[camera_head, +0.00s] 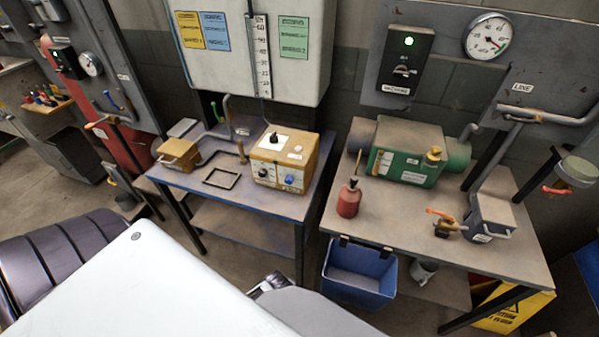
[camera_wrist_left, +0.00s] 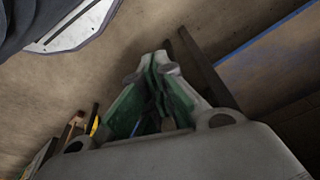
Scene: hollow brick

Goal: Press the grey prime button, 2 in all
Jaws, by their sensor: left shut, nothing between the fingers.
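A yellow control box (camera_head: 287,160) stands on the blue-edged table in the middle of the head view. Its top carries a white plate with a black knob (camera_head: 273,138) and small pale grey buttons (camera_head: 295,155); the labels are too small to read, so I cannot tell which is the prime button. Its front has a dial and a blue knob (camera_head: 290,180). My left gripper (camera_wrist_left: 160,68) shows in the left wrist view, its fingers together with nothing between them, clear of the box. In the head view its fingers cannot be made out. My right gripper is not in view.
A black frame (camera_head: 221,178) lies left of the box. The right table (camera_head: 390,225) holds a green machine (camera_head: 408,150), a red bottle (camera_head: 348,199) and a small blue-grey box (camera_head: 488,217). A blue bin (camera_head: 358,275) hangs at its front. Gauges and panels line the wall.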

